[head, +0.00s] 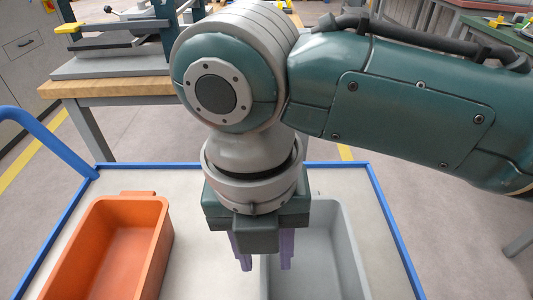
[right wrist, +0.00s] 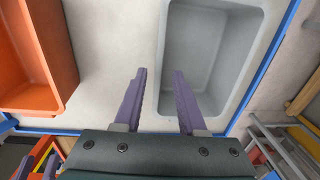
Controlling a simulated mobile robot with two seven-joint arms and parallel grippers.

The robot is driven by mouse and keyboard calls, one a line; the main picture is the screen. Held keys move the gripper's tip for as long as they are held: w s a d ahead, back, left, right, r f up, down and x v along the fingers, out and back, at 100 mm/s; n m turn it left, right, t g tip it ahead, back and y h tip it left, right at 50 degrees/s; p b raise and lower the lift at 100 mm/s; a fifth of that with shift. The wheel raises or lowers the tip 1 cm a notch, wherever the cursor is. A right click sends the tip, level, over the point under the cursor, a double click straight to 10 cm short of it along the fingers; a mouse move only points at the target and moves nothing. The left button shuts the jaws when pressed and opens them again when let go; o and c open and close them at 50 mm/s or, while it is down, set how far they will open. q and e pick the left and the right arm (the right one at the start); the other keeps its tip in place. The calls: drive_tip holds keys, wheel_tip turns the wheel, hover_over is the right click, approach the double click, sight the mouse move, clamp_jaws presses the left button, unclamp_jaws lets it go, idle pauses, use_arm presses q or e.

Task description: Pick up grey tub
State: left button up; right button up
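The grey tub (head: 322,252) is empty and stands on the right side of a cart top in the head view, partly hidden by my right gripper. My right gripper (head: 264,264) points down at the tub's left wall with its two purple fingers apart. In the right wrist view the grey tub (right wrist: 215,60) fills the upper right. The open fingers of the right gripper (right wrist: 160,73) appear on either side of its left rim, one outside and one over the inside. I cannot tell how far down they reach or whether they touch.
An orange tub (head: 112,245) stands to the left on the same blue-framed cart (head: 225,167), with bare top between the tubs. A blue handle (head: 45,140) rises at the cart's left. Behind is a wooden workbench (head: 125,87) carrying a bending machine (head: 130,40).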

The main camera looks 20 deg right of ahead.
sight(306, 265)
use_arm(q)
drive_tip(key=shift+d+f+b, duration=0.2)
drive_tip(key=shift+f+b, duration=0.55)
drive_tip(key=shift+f, duration=0.05)
use_arm(e)
wheel_tip(306, 265, down, 6)
drive_tip(key=shift+d+r, duration=0.15)
use_arm(q)
drive_tip(key=shift+a, duration=0.1)
use_arm(e)
clamp_jaws()
idle(0.6)
